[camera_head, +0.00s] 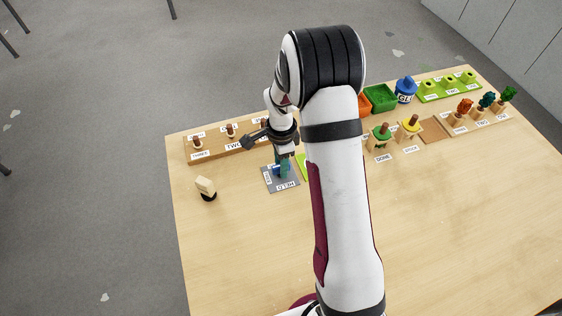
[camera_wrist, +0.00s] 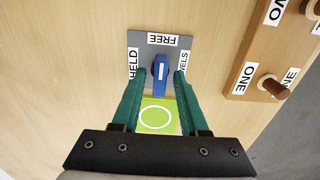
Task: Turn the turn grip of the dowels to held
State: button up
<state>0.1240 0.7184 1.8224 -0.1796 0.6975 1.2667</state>
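The turn grip (camera_wrist: 160,75) is a blue bar on a grey plate (camera_wrist: 147,50) with labels reading FREE, HELD and one partly hidden, ending in "ELS". In the wrist view the bar lies lengthwise, in line with the FREE label; HELD is to its left. My gripper (camera_wrist: 160,72) is open, its teal fingers one on each side of the bar with a visible gap. In the head view the plate (camera_head: 269,184) lies on the table under my gripper (camera_head: 284,170), and the fingers partly hide the blue grip (camera_head: 276,170).
A wooden board with dowels (camera_head: 215,147) stands behind the plate. A green card with a white ring (camera_wrist: 157,116) is beside the plate. A pale block on a black base (camera_head: 206,188) stands to the left. Bins, pegs and small trees fill the back right; the front table is clear.

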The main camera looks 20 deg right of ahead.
grip_shut()
jog(key=n, duration=0.4)
jog(key=shift+n, duration=0.3)
jog(key=n, duration=0.4)
jog(key=shift+n, duration=0.3)
jog(key=n, duration=0.4)
jog(key=shift+n, duration=2.3)
jog(key=shift+o, duration=1)
grip_release()
